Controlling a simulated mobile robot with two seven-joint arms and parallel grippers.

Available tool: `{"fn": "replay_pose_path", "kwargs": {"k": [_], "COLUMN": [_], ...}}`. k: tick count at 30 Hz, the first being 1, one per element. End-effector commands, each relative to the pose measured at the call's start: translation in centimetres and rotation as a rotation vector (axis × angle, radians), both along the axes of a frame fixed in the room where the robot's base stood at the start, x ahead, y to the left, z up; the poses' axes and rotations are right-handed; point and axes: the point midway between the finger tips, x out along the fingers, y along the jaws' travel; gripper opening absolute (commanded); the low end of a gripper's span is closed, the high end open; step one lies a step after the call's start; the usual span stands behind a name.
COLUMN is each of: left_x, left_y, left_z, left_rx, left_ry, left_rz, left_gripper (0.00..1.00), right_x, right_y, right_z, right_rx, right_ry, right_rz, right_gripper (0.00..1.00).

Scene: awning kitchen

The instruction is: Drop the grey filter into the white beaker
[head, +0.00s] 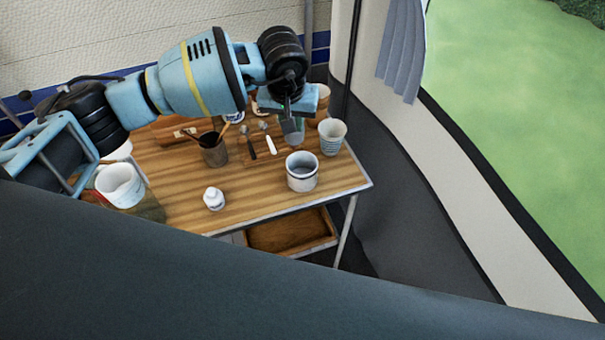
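My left gripper (291,112) reaches in from the left and points down over the back right part of the wooden table. It appears shut on a small grey piece, the grey filter (292,131), directly below it; the fingertips are hard to make out. A white cup with faint markings, which looks like the white beaker (332,138), stands upright just right of the filter, near the table's right edge. My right gripper is not in view.
The wooden table (255,200) also holds a dark cup with utensils (214,152), a small white bottle (214,199), loose utensils (270,145) and a white mug (121,187) at left. An orange-brown vessel stands behind the gripper.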

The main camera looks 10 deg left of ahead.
Motion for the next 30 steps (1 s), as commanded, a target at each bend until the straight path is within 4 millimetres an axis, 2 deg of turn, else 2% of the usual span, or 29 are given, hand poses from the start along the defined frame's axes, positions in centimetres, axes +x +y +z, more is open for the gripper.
{"fn": "replay_pose_path", "kwargs": {"k": [12,18,26,27,30], "left_x": [0.0,0.0,0.0,0.0,0.0], "left_y": [0.0,0.0,0.0,0.0,0.0], "left_z": [-4.2,-5.0,-5.0,-5.0,-5.0], "left_rx": [0.000,-0.001,-0.001,-0.001,-0.001], "left_ry": [0.001,0.000,0.000,0.000,0.000], "left_rz": [-0.001,0.000,0.000,0.000,0.000], "left_gripper": [0.00,0.00,0.00,0.24,0.38], "right_x": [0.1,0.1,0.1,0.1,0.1], "right_y": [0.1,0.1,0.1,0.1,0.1], "right_z": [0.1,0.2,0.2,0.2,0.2], "right_rx": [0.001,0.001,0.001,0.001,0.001], "right_ry": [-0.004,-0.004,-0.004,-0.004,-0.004], "right_rz": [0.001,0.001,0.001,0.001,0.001], "right_gripper": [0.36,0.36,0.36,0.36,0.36]}}
